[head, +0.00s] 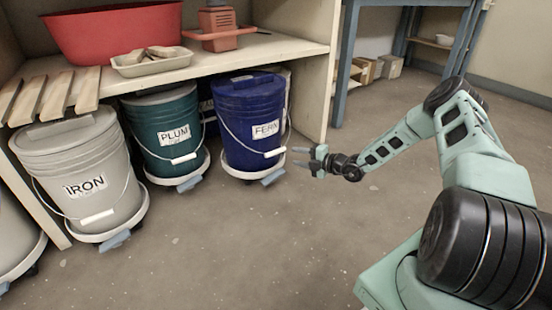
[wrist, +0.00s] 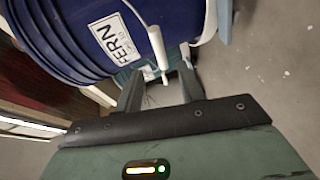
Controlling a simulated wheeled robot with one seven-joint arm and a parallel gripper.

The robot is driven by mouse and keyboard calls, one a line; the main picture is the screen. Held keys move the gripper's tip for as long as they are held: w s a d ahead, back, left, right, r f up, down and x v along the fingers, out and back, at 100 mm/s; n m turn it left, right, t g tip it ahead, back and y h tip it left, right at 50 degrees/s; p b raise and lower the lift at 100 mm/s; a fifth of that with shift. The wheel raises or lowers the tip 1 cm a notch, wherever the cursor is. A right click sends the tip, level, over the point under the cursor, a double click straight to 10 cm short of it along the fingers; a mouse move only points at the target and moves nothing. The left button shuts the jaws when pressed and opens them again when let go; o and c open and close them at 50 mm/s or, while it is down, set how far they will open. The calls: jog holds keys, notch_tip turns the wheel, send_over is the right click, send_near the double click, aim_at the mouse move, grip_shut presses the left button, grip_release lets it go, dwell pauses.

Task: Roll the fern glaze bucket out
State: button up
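The fern bucket (head: 240,105) is dark blue with a white FERN label (head: 266,130). It stands upright on a white wheeled dolly (head: 240,171) under the shelf. A light blue tab (head: 272,177) sticks out at the dolly's front. Its wire handle hangs down in front with a white grip (head: 275,153). My gripper (head: 299,156) is just right of the bucket, pointing at it, with its fingers apart and nothing visibly held. In the wrist view the open gripper (wrist: 160,80) is close to the white grip (wrist: 157,46) beside the bucket (wrist: 62,40). I cannot tell whether they touch.
The teal plum bucket (head: 163,115) and the grey iron bucket (head: 75,160) stand on dollies to the left. A shelf panel (head: 320,80) rises behind, right of the fern bucket. The shelf (head: 250,52) overhangs the buckets. The floor (head: 220,245) in front is clear.

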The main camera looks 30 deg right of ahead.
aim_at(278, 153)
jog(key=shift+b+x, duration=2.8)
jog(key=shift+x, duration=2.35)
grip_shut()
